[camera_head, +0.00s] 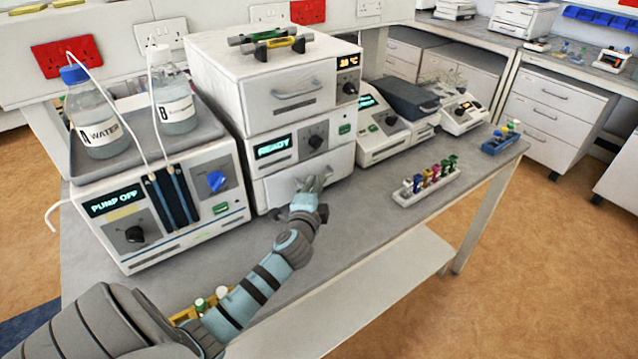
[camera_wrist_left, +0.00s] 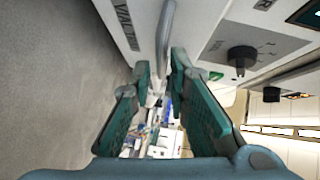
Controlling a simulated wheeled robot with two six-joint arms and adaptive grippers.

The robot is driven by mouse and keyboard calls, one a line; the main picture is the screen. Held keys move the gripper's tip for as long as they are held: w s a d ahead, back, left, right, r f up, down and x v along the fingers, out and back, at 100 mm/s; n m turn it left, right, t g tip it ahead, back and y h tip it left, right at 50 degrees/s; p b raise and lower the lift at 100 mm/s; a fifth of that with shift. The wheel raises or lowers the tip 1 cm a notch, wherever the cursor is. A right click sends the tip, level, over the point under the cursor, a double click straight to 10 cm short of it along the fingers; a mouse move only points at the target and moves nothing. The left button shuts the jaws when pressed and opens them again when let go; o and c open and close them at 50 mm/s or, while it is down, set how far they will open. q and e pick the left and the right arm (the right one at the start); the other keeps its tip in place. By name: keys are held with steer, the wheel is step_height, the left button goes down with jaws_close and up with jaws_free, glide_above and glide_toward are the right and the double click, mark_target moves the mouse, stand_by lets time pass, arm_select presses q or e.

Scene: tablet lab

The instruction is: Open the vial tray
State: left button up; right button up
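The vial tray (camera_head: 275,185) is the low white drawer front at the bottom of the middle instrument stack, and it looks shut. Its printed label and front (camera_wrist_left: 120,22) show at the top of the left wrist view. A grey bar handle (camera_wrist_left: 165,38) runs down from the top there. My left gripper (camera_head: 310,186) is at the tray front and hides most of the handle in the head view. In the left wrist view its two green fingers (camera_wrist_left: 163,75) stand apart, with the handle between their tips; contact is unclear. My right gripper is out of view.
A READY panel (camera_head: 275,147) and an upper drawer (camera_head: 290,95) sit above the tray. A pump unit (camera_head: 160,210) with bottles stands left. A white rack of coloured vials (camera_head: 425,188) stands right. The bench front is mostly clear.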

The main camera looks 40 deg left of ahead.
arm_select(q)
steer(key=shift+x, duration=1.1)
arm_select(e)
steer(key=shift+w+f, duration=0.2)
arm_select(q)
steer(key=shift+r, duration=0.1)
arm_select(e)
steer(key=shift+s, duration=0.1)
arm_select(q)
jaws_close()
